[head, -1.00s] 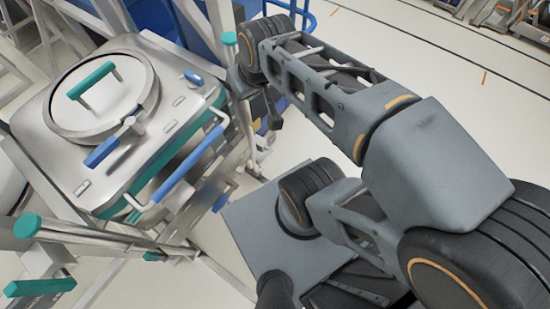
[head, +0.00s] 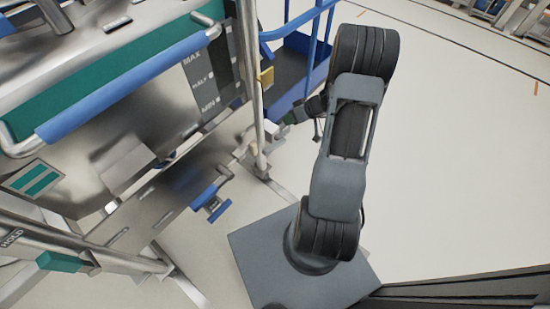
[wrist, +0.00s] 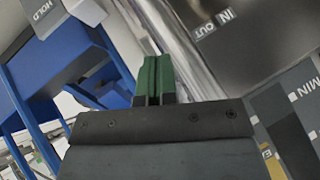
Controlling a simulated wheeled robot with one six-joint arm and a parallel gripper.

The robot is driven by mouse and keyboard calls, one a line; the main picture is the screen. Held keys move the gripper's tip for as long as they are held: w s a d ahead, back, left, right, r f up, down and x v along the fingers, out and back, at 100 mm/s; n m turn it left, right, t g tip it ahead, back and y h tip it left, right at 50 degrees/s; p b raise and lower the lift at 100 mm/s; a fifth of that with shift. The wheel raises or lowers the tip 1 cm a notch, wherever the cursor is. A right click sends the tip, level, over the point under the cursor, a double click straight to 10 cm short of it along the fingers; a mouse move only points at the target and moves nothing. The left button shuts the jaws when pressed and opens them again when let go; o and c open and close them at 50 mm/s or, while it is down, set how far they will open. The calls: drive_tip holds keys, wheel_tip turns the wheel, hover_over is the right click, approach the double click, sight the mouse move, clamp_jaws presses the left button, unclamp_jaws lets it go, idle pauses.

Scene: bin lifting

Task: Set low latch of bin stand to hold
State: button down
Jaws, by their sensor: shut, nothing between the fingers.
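The bin stand has a steel upright post (head: 250,75) on its right side. Low on the stand, a blue-handled fitting (head: 212,201) sticks out below the bin; I cannot tell whether it is the low latch or how it is set. My gripper (head: 289,118) is just right of the post, low down, partly hidden and small in the head view. In the wrist view my gripper (wrist: 153,78) has its two green fingers together, empty, close to a shiny steel post (wrist: 183,50). A HOLD label (wrist: 46,17) is at the upper left there.
The steel bin (head: 130,115) with a blue bar handle (head: 125,82) fills the left. A blue frame (head: 300,50) stands behind the post. An IN/OUT label (wrist: 216,20) is right of the fingers. Open floor (head: 450,150) is at right.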

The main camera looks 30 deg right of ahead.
wheel_tip(320, 180, down, 10)
drive_tip(key=d+t+b, duration=0.1)
drive_tip(key=d+b, duration=0.2)
drive_tip(key=b, duration=0.4)
approach(269, 147)
drive_tip(key=w+r+x, duration=0.1)
drive_tip(key=x, duration=0.4)
drive_tip(key=shift+s+a+f+b, duration=0.15)
drive_tip(key=shift+a+f, duration=0.1)
drive_tip(key=shift+f, duration=0.25)
drive_tip(key=shift+s+a+f+b, duration=0.15)
drive_tip(key=shift+a+f, duration=0.1)
drive_tip(key=shift+f, duration=0.25)
